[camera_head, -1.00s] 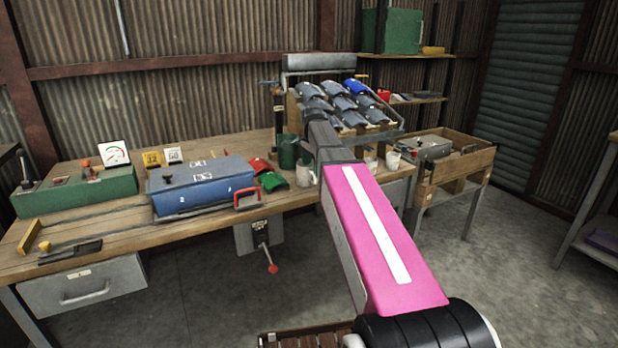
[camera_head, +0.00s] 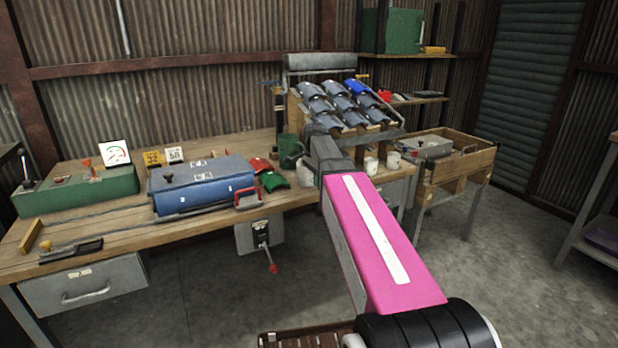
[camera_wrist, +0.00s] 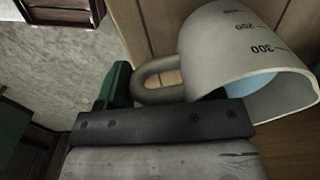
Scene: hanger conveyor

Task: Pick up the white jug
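The white jug (camera_head: 306,177) stands on the workbench, partly hidden behind the end of my arm in the head view. In the wrist view the jug (camera_wrist: 235,50) is large and close at upper right. It has dark volume marks, a loop handle (camera_wrist: 148,86) on its left side, and something light blue inside. My gripper (camera_head: 300,158) is at the jug, mostly hidden in the head view. In the wrist view its dark bar and a green part lie right by the handle. Contact and the finger gap cannot be made out.
A dark green container (camera_head: 287,147) stands just behind the jug. Red and green curved pieces and a blue box (camera_head: 200,183) lie to its left. Two white cups (camera_head: 371,166) stand to the right. A rack of curved tiles (camera_head: 345,103) rises behind.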

